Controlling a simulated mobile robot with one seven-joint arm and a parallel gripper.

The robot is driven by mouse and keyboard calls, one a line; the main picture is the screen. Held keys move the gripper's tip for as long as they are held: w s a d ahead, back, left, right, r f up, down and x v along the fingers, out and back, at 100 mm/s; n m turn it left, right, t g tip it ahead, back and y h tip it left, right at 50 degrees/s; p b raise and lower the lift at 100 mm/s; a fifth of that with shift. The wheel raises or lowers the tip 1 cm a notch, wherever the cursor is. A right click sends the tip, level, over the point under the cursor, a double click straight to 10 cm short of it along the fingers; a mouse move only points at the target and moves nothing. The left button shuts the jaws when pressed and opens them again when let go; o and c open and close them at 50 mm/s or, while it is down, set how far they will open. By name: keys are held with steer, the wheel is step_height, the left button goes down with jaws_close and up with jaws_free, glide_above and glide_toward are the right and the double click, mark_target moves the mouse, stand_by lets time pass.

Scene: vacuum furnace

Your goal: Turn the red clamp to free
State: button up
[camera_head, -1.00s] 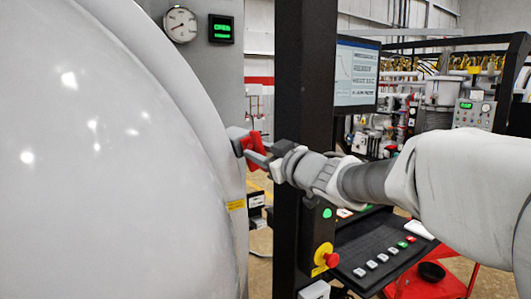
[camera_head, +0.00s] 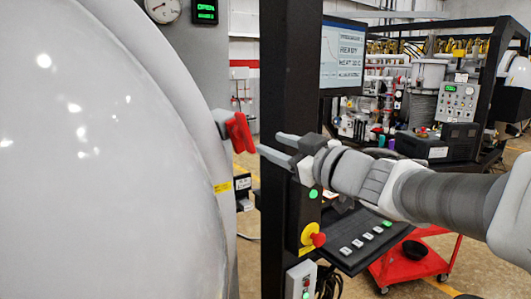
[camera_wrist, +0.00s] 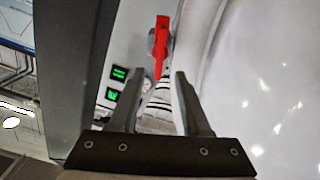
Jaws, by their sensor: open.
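The red clamp (camera_head: 240,132) sits on the rim of the large pale furnace door (camera_head: 90,170), at its right edge in the head view. It also shows in the wrist view (camera_wrist: 161,48), ahead of and between the fingertips, as a long red bar on a grey mount. My gripper (camera_head: 272,144) is open and empty, to the right of the clamp with a visible gap. In the wrist view its two fingers (camera_wrist: 158,75) point toward the clamp, apart from each other.
A black post (camera_head: 285,80) stands behind my gripper. A monitor (camera_head: 342,55), a sloped button panel (camera_head: 360,238) and a red emergency button (camera_head: 317,239) are beside it. A red cart (camera_head: 410,262) stands on the floor at lower right.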

steer(key=v, duration=0.6)
steer(key=shift+d, duration=0.15)
steer(key=s+d+f+m+h, duration=0.3)
steer(key=d+f+m+h, duration=0.4)
steer(key=d+m+h, duration=0.35)
steer(key=s+a+f+g, duration=0.4)
steer(key=s+f+g, duration=0.5)
steer(key=s+f, duration=0.4)
steer(key=shift+s, duration=1.1)
steer(key=shift+y, duration=0.25)
